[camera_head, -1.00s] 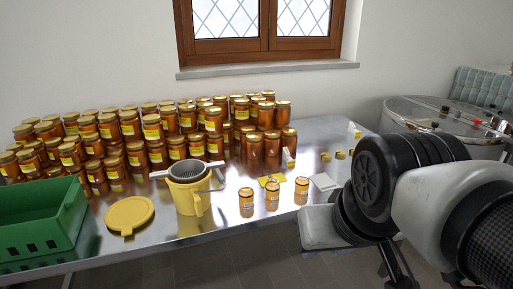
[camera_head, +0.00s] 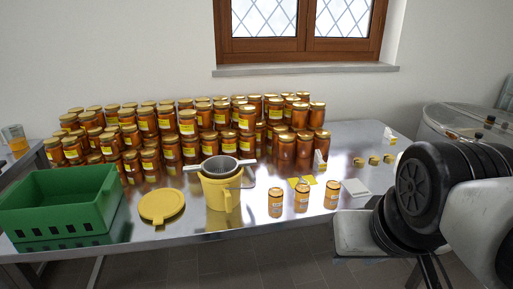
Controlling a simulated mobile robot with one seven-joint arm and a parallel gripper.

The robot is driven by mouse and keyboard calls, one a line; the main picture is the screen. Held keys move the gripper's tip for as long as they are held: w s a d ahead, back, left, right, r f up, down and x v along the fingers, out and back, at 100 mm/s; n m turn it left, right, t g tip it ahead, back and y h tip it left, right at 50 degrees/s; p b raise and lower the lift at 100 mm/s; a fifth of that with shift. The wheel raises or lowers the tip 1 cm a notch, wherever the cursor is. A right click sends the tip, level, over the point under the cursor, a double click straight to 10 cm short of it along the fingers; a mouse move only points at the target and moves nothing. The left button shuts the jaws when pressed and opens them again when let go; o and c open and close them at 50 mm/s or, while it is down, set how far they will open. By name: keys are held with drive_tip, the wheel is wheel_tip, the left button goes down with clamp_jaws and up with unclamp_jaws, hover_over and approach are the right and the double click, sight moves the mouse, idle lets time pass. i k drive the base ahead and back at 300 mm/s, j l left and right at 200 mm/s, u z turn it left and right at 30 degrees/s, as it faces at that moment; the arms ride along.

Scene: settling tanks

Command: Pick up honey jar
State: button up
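Three small honey jars stand apart near the front edge of the steel table: a left one (camera_head: 276,203), a middle one (camera_head: 302,198) and a right one (camera_head: 332,194). Many larger honey jars with gold lids and yellow labels (camera_head: 188,123) stand stacked in rows behind them. My arm fills the right side of the view, to the right of the small jars. My gripper's fingers are not visible, so I cannot see whether it is open or shut.
A yellow bucket (camera_head: 217,196) with a grey strainer (camera_head: 220,165), a yellow lid (camera_head: 161,205) and a green crate (camera_head: 60,205) stand on the table (camera_head: 250,222) left of the small jars. Yellow labels (camera_head: 301,181) and a white pad (camera_head: 356,187) lie nearby. A round steel tank (camera_head: 455,118) stands at the right.

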sight(302, 188)
drive_tip(key=i+l+z, duration=0.55)
drive_tip(key=i, duration=0.25)
